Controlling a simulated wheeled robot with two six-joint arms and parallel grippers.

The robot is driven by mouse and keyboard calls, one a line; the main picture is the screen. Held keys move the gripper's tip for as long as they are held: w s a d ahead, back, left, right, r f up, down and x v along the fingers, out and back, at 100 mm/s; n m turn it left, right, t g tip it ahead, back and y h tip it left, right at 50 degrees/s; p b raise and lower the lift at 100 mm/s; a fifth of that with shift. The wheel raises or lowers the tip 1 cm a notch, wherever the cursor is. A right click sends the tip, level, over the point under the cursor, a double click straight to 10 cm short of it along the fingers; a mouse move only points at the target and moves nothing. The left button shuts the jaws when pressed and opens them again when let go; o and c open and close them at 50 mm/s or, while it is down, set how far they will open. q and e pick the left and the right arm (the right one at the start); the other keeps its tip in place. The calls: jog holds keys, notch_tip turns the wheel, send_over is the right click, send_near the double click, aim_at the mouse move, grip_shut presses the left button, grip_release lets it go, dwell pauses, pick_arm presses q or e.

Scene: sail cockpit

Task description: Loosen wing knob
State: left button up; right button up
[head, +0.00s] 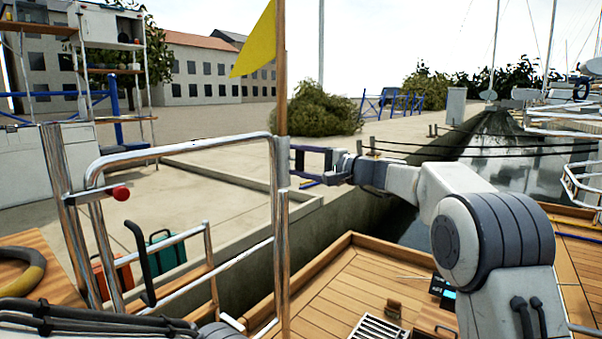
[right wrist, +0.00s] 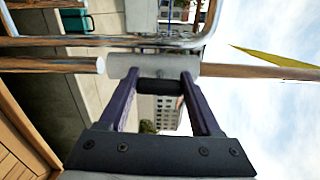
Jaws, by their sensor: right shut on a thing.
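The wing knob (right wrist: 160,86) is a small dark piece on the side of a grey flagstaff socket (right wrist: 124,66), partly hidden by my fingers. My right gripper (head: 296,163) has come to the socket (head: 282,172) from the right; its two fingertips (right wrist: 160,82) are shut on the knob in the right wrist view. A wooden flagstaff (head: 281,105) stands upright out of the socket and carries a yellow flag (head: 256,42). My left gripper does not show.
A bent steel rail (head: 180,148) runs left of the socket, with a red knob (head: 121,193) on it. A ring (head: 22,270) lies at the left. The wooden deck (head: 345,292) below holds a grating (head: 375,327). The quay lies beyond.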

jog(key=shift+s+a+f+n+b, duration=0.1)
jog(key=shift+a+f+n+b, duration=0.1)
jog(key=shift+n+b, duration=0.15)
dwell(0.3)
jog(key=o, duration=1.4)
jog(key=shift+r, duration=0.1)
jog(key=shift+d, duration=0.1)
jog(key=shift+d+r, duration=0.1)
jog(key=shift+d, duration=0.1)
jog(key=p+v, duration=0.2)
jog(key=v, duration=0.8)
jog(key=shift+s+p, duration=0.15)
jog(key=shift+p, duration=0.15)
